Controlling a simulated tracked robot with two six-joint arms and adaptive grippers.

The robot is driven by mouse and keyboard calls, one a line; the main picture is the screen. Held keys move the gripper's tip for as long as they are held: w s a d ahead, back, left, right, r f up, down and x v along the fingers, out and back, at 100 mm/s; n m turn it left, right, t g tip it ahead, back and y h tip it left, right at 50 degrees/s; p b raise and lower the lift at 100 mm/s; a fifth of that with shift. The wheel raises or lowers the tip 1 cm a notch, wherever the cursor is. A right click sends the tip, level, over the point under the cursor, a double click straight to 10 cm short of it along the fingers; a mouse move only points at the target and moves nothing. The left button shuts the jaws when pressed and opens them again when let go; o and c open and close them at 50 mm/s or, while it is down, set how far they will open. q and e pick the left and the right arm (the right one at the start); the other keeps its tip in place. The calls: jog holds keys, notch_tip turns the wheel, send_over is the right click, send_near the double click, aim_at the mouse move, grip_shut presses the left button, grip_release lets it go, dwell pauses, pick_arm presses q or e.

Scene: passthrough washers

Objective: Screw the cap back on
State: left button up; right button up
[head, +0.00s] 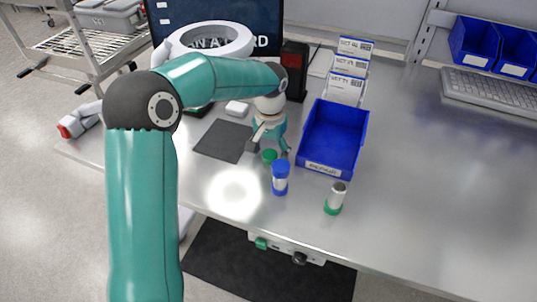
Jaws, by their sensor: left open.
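My left gripper (272,147) reaches down over the bench, its jaws open. A small green cap-like piece (269,156) shows just below its fingers; I cannot tell whether they touch it or what lies beneath it. A small bottle with a blue cap (281,167) and a pale label stands upright just in front of the gripper, seemingly apart from it. To its right stands a small pale cylinder (337,194) with a grey top and a green lower end. My right gripper is not in view.
A blue bin (324,168) stands right of the gripper, with white labelled boxes (346,88) behind it. A dark mat (222,140) lies left of the gripper. A ring lamp (246,42), monitor and keyboard (490,92) stand farther back.

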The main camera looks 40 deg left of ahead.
aim_at(270, 154)
pick_arm(q)
jog(key=c, duration=0.8)
jog(key=shift+c, duration=0.2)
notch_tip(270, 154, up, 10)
dwell(0.4)
